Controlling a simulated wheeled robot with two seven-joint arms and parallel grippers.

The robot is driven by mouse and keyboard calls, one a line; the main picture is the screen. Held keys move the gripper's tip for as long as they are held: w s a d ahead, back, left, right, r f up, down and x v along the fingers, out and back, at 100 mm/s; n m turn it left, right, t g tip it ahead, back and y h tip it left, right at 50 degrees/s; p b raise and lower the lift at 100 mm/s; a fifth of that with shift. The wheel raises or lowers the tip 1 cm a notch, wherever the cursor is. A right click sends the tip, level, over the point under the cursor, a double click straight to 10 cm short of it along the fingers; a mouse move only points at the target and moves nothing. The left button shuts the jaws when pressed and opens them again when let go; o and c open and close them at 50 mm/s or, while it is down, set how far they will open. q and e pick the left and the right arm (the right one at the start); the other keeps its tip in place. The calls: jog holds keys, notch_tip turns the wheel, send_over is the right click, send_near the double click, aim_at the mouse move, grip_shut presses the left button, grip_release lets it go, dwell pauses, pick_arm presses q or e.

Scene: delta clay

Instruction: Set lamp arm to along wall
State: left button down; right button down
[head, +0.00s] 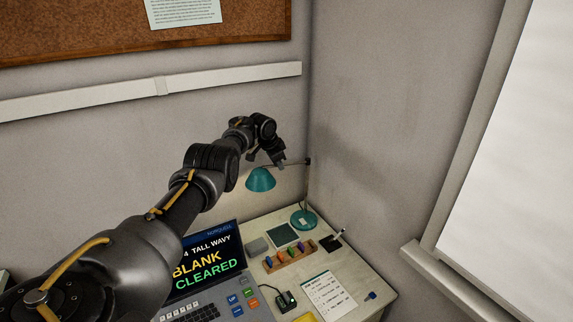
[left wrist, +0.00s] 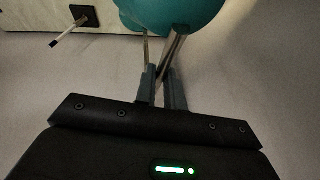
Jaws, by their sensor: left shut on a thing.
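My left gripper (head: 279,161) is at the lamp arm, just right of the shade. In the left wrist view the gripper's fingers (left wrist: 161,88) are closed on the thin metal lamp arm (left wrist: 174,48), with the teal shade (left wrist: 175,12) just beyond. My right gripper is in neither view.
Below stands a desk (head: 352,262) with a laptop (head: 212,262), a rack of coloured pieces (head: 290,257), a teal round object (head: 303,219), a pen on a dark square base (head: 331,242) and a printed sheet (head: 327,294). A corkboard (head: 110,30) and a white rail (head: 220,78) are on the wall.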

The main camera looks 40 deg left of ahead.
pick_arm(q)
jog(key=shift+r, duration=0.1)
jog(key=c, duration=1.5)
grip_release()
jog(key=shift+w+a, duration=0.1)
jog(key=shift+a, duration=0.05)
jog(key=shift+r, duration=0.4)
jog(key=v, duration=1)
jog(key=shift+s, duration=0.25)
jog(key=shift+f, duration=0.15)
